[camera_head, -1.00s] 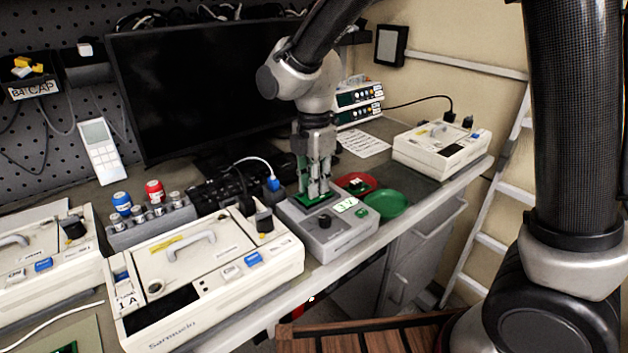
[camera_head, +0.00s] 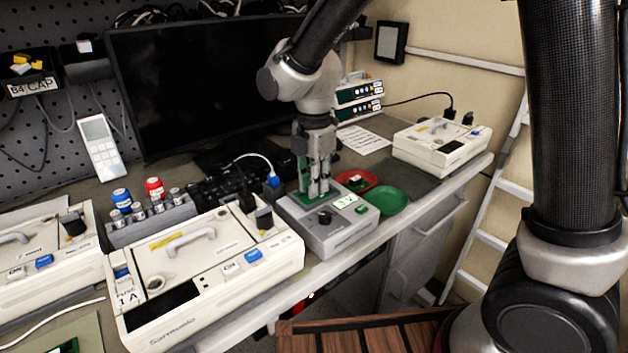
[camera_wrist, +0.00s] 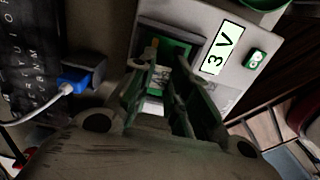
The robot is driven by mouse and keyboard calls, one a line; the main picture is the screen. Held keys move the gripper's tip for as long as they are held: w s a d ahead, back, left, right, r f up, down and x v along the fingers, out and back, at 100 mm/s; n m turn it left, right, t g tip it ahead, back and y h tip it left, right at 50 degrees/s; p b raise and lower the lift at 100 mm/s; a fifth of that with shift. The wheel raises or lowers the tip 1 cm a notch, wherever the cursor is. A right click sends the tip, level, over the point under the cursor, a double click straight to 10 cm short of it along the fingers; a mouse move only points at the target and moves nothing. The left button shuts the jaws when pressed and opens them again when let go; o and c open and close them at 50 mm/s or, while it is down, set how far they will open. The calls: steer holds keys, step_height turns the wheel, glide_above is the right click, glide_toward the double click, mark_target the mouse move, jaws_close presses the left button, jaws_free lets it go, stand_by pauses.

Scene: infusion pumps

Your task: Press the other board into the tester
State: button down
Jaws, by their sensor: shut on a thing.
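The tester (camera_head: 335,232) is a grey box on the bench with a dark knob and a lit display reading 3 V; it also shows in the wrist view (camera_wrist: 228,75). My gripper (camera_head: 318,192) points straight down over the tester's dark socket at its back left. Its fingers are shut on a green board (camera_wrist: 168,62), which lies at the socket; the fingers hide part of it. I cannot tell how deep the board sits.
An empty-looking green dish (camera_head: 385,202) stands right of the tester. A white pump (camera_head: 205,265) stands close on its left, another pump (camera_head: 440,146) at the far right. A blue-plugged cable (camera_head: 272,181) and a keyboard (camera_head: 215,190) lie behind. The bench's front edge is close.

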steer(key=shift+f, duration=0.1)
steer(key=c, duration=1.3)
jaws_free()
steer(key=shift+r, duration=3.55)
